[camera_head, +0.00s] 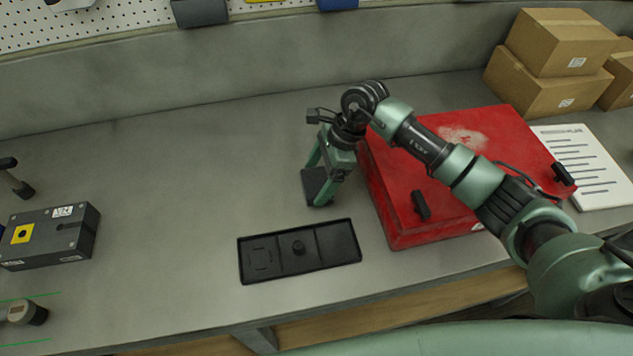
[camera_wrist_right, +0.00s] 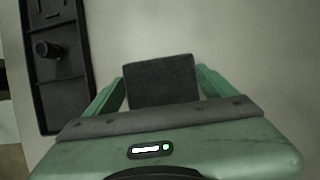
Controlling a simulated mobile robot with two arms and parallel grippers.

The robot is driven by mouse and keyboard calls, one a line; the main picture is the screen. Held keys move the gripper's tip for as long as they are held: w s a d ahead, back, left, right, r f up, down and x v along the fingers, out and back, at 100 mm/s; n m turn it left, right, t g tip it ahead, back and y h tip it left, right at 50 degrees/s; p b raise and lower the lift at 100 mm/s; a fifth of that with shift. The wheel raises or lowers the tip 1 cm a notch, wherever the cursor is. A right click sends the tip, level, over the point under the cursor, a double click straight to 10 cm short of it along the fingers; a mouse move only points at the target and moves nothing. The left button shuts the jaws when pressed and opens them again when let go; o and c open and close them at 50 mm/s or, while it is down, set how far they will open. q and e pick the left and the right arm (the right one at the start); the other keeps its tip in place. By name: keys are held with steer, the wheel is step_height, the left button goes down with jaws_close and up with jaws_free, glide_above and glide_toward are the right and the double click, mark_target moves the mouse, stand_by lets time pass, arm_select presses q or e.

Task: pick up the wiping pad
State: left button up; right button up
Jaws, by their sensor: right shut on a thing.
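The wiping pad (camera_head: 316,184) is a dark grey, squarish block. My right gripper (camera_head: 325,180) is shut on it, with one green finger on each side, left of the red case. In the head view I cannot tell whether the pad touches the bench. In the right wrist view the pad (camera_wrist_right: 161,81) sits between the two fingers of the right gripper (camera_wrist_right: 162,90). My left gripper is not in view.
A black tray (camera_head: 345,243) with compartments and a knob lies in front of the pad. A red case (camera_head: 400,205) stands to the right. A grey box (camera_head: 75,236) is at the left. Cardboard boxes (camera_head: 545,85) and a paper sheet (camera_head: 590,170) are at the back right. The bench's left middle is clear.

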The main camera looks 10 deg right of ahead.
mark_target(318, 181)
steer(key=shift+r, duration=0.1)
steer(key=shift+r+b, duration=0.3)
steer(key=shift+r, duration=0.2)
step_height(318, 181, up, 19)
steer(key=b, duration=0.5)
